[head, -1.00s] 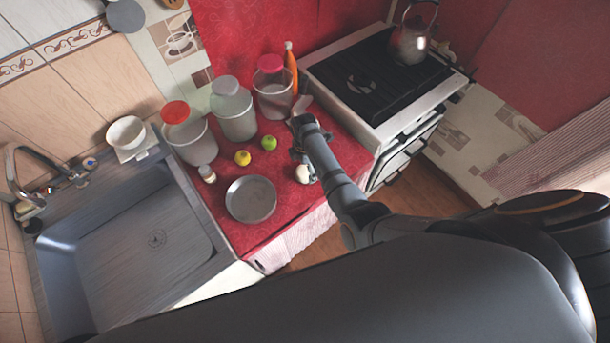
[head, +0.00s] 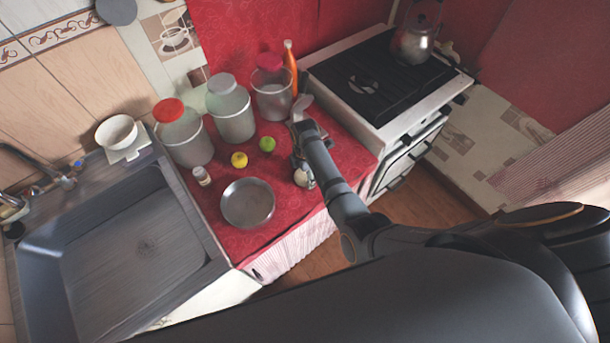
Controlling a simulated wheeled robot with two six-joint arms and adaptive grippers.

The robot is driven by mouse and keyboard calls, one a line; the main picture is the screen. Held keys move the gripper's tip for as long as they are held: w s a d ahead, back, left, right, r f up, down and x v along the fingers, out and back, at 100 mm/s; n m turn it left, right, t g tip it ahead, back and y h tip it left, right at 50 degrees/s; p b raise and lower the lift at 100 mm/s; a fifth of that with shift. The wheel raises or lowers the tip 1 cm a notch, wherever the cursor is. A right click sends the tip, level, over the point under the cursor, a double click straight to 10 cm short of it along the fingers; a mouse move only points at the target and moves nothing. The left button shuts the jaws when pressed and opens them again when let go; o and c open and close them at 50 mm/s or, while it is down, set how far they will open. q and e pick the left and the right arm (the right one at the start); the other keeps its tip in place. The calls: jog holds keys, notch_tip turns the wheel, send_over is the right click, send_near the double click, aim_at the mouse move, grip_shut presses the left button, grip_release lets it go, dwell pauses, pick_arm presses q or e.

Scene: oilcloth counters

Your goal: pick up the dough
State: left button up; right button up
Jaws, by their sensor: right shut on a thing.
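The dough (head: 300,179) is a small pale ball near the front right edge of the red counter in the head view. My right gripper (head: 302,168) reaches over it from the right and is shut on it. The fingers and the arm hide part of the ball. I cannot tell whether the dough still touches the counter. My left gripper is not in view.
A metal pan (head: 247,203) lies left of the dough. A green fruit (head: 267,144), a yellow fruit (head: 239,160) and a small bottle (head: 202,176) are beyond it. Tall lidded containers (head: 230,112) line the back. A stove (head: 375,85) stands right, a sink (head: 140,245) left.

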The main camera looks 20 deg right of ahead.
aim_at(305, 176)
jog(key=shift+r, duration=0.3)
notch_tip(305, 176, up, 3)
jog(key=shift+d+f, duration=0.1)
jog(key=s+d+r, duration=0.1)
jog(key=r, duration=0.1)
jog(key=s+d+r, duration=0.1)
jog(key=shift+s+d+r, duration=0.1)
jog(key=shift+s+r, duration=0.2)
jog(key=shift+r, duration=0.1)
jog(key=s+d+r+b, duration=0.1)
jog(key=s+d+r, duration=0.4)
jog(key=s+d, duration=0.2)
jog(key=shift+s+r, duration=0.2)
jog(key=shift+s, duration=0.2)
